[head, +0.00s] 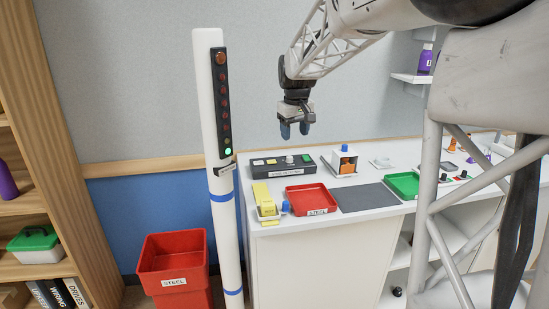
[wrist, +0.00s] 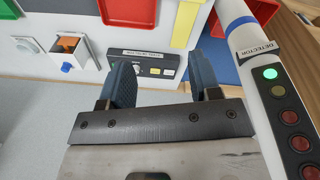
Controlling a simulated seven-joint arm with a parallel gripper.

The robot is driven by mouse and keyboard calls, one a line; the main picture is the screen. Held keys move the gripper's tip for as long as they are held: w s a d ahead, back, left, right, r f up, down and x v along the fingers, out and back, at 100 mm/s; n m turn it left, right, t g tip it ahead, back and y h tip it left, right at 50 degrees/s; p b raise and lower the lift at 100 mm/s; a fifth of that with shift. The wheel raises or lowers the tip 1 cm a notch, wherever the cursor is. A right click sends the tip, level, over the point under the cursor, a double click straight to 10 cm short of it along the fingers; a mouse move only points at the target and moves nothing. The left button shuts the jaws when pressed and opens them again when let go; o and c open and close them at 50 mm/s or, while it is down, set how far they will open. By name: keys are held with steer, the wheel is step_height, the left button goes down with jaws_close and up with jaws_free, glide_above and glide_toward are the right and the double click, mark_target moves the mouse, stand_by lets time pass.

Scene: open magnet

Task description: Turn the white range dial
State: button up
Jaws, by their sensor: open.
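The white range dial (head: 290,159) stands up on a low black control box (head: 262,172) at the back left of the white counter. The box also carries a label, light buttons and a green button. My gripper (head: 294,131) is open and empty, with its blue fingers pointing down above the box, clear of the dial. In the wrist view, the control box (wrist: 165,59) shows beyond and between the spread fingers (wrist: 165,80).
A white detector post (head: 228,240) with a lit green lamp stands left of the counter. A red bin (head: 173,255) stands on the floor.

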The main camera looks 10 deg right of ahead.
steer(key=w+d+f+n, duration=0.1)
steer(key=w+d+f, duration=0.15)
steer(key=w, duration=0.75)
steer(key=w+d+f+n, duration=0.1)
steer(key=w+f, duration=0.3)
steer(key=w, duration=0.5)
steer(key=n+g, duration=0.1)
glide_above(289, 157)
steer(key=f, duration=1.1)
steer(key=shift+s+a, duration=0.1)
steer(key=shift+s, duration=0.15)
steer(key=shift+w+f, duration=0.25)
steer(key=shift+w, duration=0.05)
steer(key=shift+f, duration=0.1)
steer(key=shift+d+f, duration=0.2)
steer(key=shift+f, duration=3.6)
